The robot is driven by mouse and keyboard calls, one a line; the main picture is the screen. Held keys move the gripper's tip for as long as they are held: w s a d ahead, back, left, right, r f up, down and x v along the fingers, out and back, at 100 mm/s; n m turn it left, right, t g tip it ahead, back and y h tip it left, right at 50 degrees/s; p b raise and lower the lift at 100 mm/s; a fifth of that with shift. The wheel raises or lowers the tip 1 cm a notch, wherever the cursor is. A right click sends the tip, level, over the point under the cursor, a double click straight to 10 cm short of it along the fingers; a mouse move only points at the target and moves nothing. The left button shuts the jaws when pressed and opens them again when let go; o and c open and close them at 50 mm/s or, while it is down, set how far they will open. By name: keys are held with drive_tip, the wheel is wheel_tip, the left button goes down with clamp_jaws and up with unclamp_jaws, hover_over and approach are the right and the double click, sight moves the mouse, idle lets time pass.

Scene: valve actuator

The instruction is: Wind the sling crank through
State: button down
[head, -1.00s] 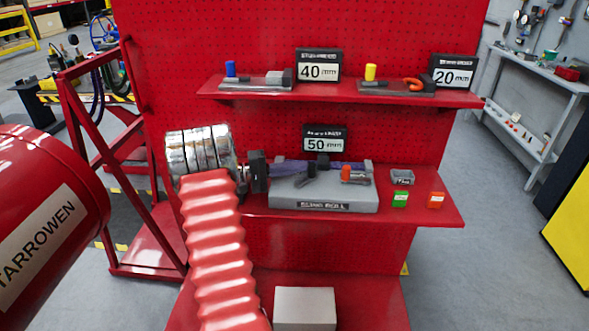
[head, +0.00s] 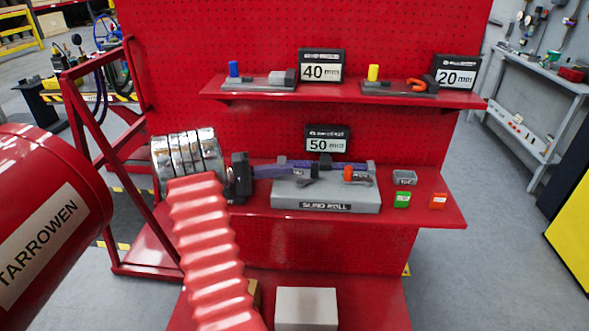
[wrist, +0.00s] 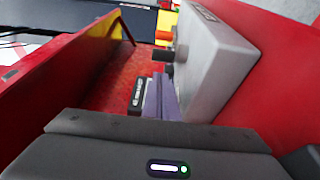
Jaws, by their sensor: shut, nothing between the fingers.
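The grey sling roll block (head: 325,196) stands on the lower red shelf under the 50 mm sign. In the wrist view, the block's grey face (wrist: 215,60) is at the right with a dark knob (wrist: 170,55) sticking out; which part is the crank is hard to tell. My gripper (head: 305,164) reaches in from the left, its purple fingers closed together over the block's left part. Its fingers (wrist: 158,80) also show in the wrist view, empty. Contact cannot be told.
The 50 mm sign (head: 327,138) stands close behind the block. The upper shelf (head: 340,92) with more tools hangs above. The lower shelf's front strip is bare.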

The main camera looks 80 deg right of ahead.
drive_tip(key=v, duration=0.8)
drive_tip(key=shift+w, duration=0.15)
drive_tip(key=shift+a, duration=0.1)
drive_tip(key=shift+w+a+r, duration=0.3)
drive_tip(key=shift+w+a, duration=0.05)
drive_tip(key=shift+a, duration=0.05)
drive_tip(key=w+a+r+n+t, duration=0.2)
drive_tip(key=w+a+t, duration=0.15)
drive_tip(key=a, duration=0.55)
drive_tip(key=w+a+r+n+t, duration=0.2)
drive_tip(key=w+a+t, duration=0.15)
drive_tip(key=a, duration=0.45)
drive_tip(key=w+a+r+n+t, duration=0.2)
drive_tip(key=w+a+t, duration=0.15)
drive_tip(key=a, duration=0.55)
drive_tip(key=s+a+n+t+y, duration=0.1)
drive_tip(key=a+n+t+y, duration=0.2)
drive_tip(key=a, duration=1.3)
drive_tip(key=s+a+r+n+t+y, duration=0.1)
drive_tip(key=a+n+t+y, duration=0.3)
drive_tip(key=a, duration=1.2)
drive_tip(key=t, duration=0.4)
drive_tip(key=shift+t, duration=0.35)
drive_tip(key=c, duration=2.5)
unclamp_jaws()
drive_tip(key=shift+s, duration=0.1)
